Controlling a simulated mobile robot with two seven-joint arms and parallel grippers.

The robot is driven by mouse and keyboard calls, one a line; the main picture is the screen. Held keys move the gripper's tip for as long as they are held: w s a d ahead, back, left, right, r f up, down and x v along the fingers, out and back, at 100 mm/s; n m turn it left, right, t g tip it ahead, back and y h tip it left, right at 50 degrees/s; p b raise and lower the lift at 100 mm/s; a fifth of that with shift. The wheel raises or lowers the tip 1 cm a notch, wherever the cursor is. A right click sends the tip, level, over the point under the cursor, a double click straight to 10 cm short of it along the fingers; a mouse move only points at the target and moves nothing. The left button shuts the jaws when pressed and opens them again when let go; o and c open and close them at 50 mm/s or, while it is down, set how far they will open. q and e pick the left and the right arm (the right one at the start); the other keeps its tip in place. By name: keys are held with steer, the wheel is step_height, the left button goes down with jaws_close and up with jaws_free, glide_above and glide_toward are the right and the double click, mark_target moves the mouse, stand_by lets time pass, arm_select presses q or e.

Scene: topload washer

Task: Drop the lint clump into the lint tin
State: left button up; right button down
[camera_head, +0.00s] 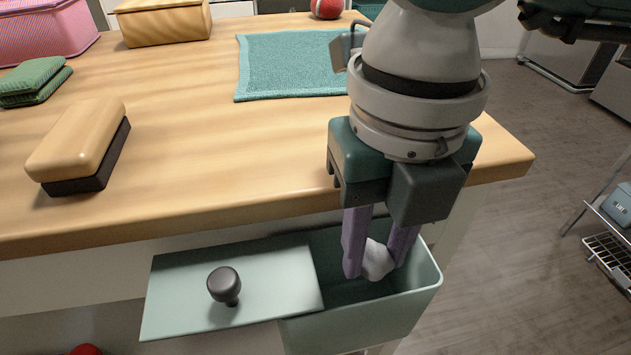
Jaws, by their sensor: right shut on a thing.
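My right gripper (376,265) points down at the front edge of the wooden table, its purple fingers shut on a whitish lint clump (377,261). The clump and fingertips are over the open part of a pale green box (360,325), which looks like the lint tin; the fingertips appear at or just below its rim. I cannot tell whether the clump touches the inside. A flat pale green lid (265,282) with a dark knob (223,284) extends left from the opening and covers the box's left part. My left gripper is not in view.
The wooden table (190,180) holds a wood-backed brush (85,145), a folded green cloth (35,80), a teal mat (290,65), pink and wooden boxes, and a red ball (326,8). A small labelled blue-grey box (619,204) stands on a rack at right.

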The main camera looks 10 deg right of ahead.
steer(key=shift+c, duration=2.3)
jaws_free()
steer(key=shift+r, duration=0.1)
step_height(320, 180, up, 10)
steer(key=p, duration=0.1)
steer(key=shift+s, duration=0.15)
